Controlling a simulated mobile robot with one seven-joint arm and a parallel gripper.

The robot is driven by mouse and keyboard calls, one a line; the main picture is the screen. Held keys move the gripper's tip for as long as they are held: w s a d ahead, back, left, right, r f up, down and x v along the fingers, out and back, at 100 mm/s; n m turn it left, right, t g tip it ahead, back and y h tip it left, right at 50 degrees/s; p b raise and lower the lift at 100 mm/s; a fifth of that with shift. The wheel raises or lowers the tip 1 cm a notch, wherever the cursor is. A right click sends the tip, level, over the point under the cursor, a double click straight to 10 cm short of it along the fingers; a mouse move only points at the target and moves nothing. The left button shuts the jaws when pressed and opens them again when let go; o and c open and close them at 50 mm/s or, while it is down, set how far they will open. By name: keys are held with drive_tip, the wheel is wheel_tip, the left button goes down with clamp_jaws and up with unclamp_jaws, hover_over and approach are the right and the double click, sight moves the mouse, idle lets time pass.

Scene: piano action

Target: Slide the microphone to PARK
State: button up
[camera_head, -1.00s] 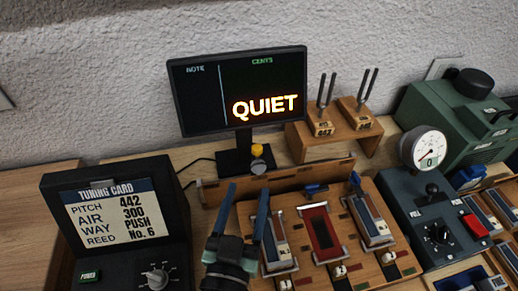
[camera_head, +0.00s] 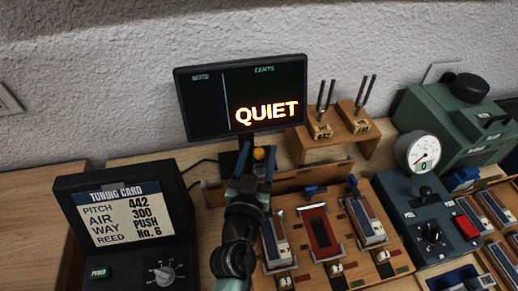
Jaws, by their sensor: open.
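A small yellow knob (camera_head: 259,153), seemingly the top of the microphone, shows in front of the monitor's foot, at the left part of a low wooden rail (camera_head: 310,178). Its lower part is hidden behind my gripper. My gripper (camera_head: 257,158) is open, its two blue fingers pointing away from me. In the picture the knob lies between the fingertips. I cannot tell whether the fingers touch it or are level with it. No PARK mark can be read.
A monitor (camera_head: 205,108) reading QUIET stands behind. The tuning card box (camera_head: 75,225) is at left. The reed board (camera_head: 350,250) is close at right of my arm. A tuning fork stand (camera_head: 345,145), a gauge box (camera_head: 398,195) and a green machine (camera_head: 420,115) stand further right.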

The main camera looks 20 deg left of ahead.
drive_tip(key=shift+w, duration=0.25)
clamp_jaws()
idle(1.4)
